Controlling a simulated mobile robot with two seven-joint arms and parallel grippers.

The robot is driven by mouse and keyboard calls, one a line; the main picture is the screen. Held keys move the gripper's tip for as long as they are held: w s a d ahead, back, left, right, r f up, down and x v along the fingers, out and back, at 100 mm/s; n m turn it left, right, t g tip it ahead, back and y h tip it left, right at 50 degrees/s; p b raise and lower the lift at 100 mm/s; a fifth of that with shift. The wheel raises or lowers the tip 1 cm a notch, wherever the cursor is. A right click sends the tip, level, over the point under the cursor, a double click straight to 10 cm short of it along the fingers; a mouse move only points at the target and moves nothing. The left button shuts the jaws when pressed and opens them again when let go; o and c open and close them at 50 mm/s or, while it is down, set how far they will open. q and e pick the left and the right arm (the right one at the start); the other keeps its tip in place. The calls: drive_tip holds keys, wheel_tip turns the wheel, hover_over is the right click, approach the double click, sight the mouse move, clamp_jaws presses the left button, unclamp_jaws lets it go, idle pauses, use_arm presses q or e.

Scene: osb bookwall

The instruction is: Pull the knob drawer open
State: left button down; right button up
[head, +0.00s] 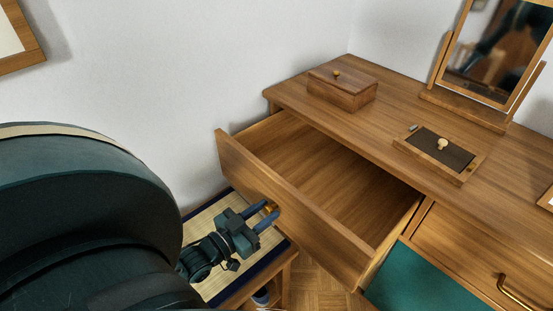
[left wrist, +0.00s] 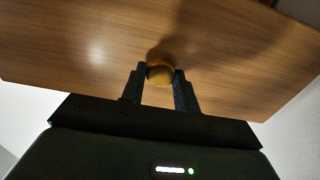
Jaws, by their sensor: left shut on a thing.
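The knob drawer (head: 290,204) is the upper left drawer of a wooden dresser in the head view. It stands well open, and its inside looks empty. Its front also fills much of the left wrist view (left wrist: 90,50). The round brass-coloured knob (left wrist: 160,73) sits between the fingers of my left gripper (left wrist: 160,86). In the head view my left gripper (head: 266,217) is at the outer face of the drawer front, shut on the knob, which is mostly hidden there. My right gripper is not in view.
A wooden box (head: 341,90) with a small knob, a tray with a dark panel (head: 438,152) and a tilting mirror (head: 490,50) stand on the dresser top. A drawer with a brass handle (head: 518,291) is at right. A low mat-topped stand (head: 217,289) is below my gripper.

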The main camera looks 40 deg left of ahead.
use_arm(q)
drive_tip(key=shift+s, duration=0.35)
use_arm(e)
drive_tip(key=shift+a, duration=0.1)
use_arm(q)
drive_tip(key=c, duration=1.1)
unclamp_jaws()
drive_tip(key=s, duration=0.4)
drive_tip(key=s+a, duration=0.1)
drive_tip(key=s, duration=0.3)
drive_tip(key=s+a+p, duration=0.1)
drive_tip(key=s, duration=0.4)
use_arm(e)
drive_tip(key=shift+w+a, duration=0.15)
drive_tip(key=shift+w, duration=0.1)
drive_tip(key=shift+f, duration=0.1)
